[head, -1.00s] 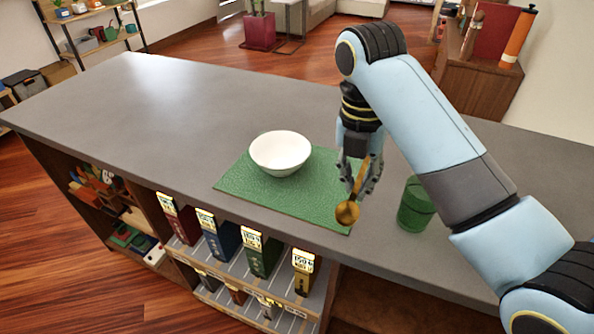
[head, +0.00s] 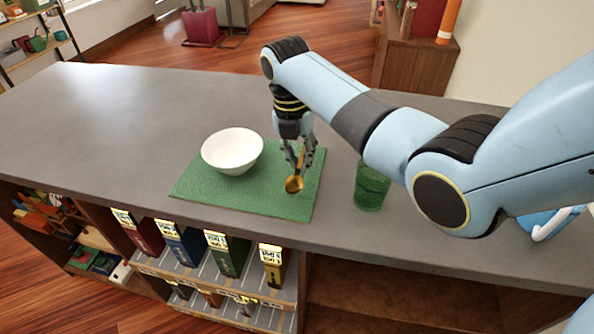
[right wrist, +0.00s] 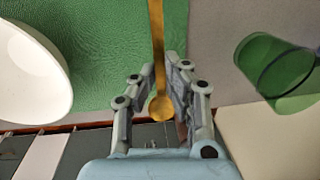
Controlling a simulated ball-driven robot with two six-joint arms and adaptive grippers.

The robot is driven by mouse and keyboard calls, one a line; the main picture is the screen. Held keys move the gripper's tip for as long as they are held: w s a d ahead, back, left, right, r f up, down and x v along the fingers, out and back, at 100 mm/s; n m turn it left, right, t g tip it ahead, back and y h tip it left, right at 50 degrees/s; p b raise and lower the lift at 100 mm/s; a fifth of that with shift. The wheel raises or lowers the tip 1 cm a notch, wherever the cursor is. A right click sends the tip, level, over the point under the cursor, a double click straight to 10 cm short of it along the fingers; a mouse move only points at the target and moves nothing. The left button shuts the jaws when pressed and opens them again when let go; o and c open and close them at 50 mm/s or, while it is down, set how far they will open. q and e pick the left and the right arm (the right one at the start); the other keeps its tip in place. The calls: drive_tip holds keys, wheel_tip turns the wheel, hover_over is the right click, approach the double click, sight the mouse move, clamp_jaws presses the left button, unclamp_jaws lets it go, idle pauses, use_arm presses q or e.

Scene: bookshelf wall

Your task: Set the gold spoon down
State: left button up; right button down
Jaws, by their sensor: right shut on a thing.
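The gold spoon (head: 295,183) is in my right gripper (head: 300,160), which is shut on it. The spoon's round bowl points down toward the front of the green mat (head: 240,200), over the mat's right part. In the right wrist view the spoon (right wrist: 157,50) runs between the fingers of my right gripper (right wrist: 160,88), its handle reaching to the top edge. I cannot tell whether the spoon touches the mat. My left gripper is not in view.
A white bowl (head: 232,150) stands on the mat's left part. A green glass (head: 371,186) stands right of the mat. The grey counter (head: 110,120) is clear at left. Several binders, such as a red one (head: 143,236), sit on shelves below its front edge.

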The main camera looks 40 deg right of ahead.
sight(298, 173)
drive_tip(key=shift+w+a+f, duration=0.1)
drive_tip(key=shift+f, duration=2)
drive_tip(key=c, duration=1.4)
unclamp_jaws()
drive_tip(key=shift+f, duration=0.1)
drive_tip(key=shift+c, duration=0.2)
wheel_tip(298, 173, up, 12)
drive_tip(key=shift+w+a, duration=0.4)
drive_tip(key=shift+w, duration=0.05)
